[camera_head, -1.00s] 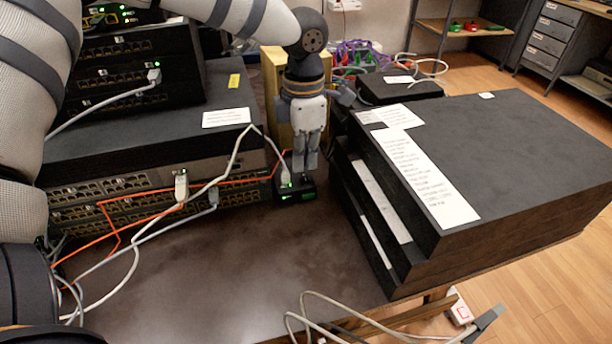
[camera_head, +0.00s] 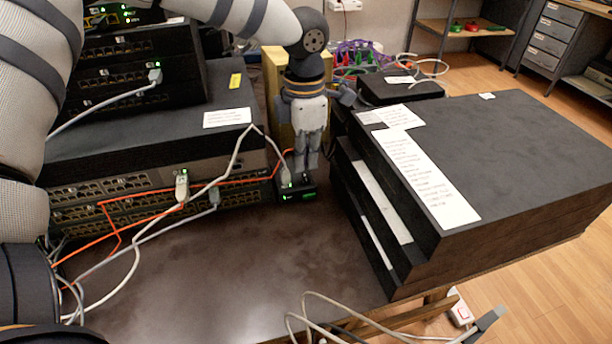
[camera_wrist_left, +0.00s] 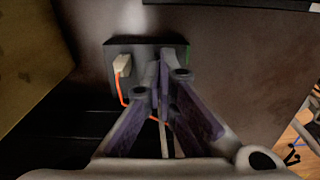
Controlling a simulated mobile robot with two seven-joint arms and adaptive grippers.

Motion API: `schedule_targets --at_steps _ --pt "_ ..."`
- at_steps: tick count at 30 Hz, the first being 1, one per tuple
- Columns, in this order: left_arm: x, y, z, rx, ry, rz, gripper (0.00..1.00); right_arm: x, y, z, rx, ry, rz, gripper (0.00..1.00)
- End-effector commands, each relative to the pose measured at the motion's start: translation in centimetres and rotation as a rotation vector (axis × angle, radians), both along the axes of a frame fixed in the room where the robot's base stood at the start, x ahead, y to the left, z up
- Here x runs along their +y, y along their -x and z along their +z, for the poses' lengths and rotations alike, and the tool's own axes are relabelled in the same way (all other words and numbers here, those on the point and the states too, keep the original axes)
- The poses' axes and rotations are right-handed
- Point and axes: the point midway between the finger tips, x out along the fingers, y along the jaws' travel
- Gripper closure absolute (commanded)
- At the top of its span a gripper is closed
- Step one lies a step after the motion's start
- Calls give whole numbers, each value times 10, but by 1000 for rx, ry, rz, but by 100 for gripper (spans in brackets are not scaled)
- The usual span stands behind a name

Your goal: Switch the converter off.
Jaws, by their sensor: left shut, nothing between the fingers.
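The converter (camera_head: 297,194) is a small black box with green lights on its front. It sits on the dark table beside the stacked switches, with a white plug and an orange cable in it. In the left wrist view the converter (camera_wrist_left: 145,47) lies just beyond my fingertips, with a green glow at its right edge. My left gripper (camera_head: 308,170) points down over the converter's back part, shut and empty. Its fingertips (camera_wrist_left: 163,75) overlap the converter in the wrist view; I cannot tell whether they touch it. The switch itself cannot be made out.
Stacked network switches (camera_head: 150,150) with cables stand left of the converter. A stack of black boxes (camera_head: 500,170) with paper labels stands close on its right. A yellowish box (camera_head: 276,85) is behind. Bare table (camera_head: 240,260) lies in front; loose cables (camera_head: 330,305) hang at its front edge.

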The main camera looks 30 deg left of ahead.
Motion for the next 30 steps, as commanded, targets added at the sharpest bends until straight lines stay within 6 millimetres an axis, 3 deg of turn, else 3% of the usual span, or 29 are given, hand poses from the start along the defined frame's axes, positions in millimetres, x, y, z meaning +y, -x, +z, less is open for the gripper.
schedule_targets --at_steps 30 --pt "0 0 -12 1 0 1 100 0 2 -2 7 0 0 60"
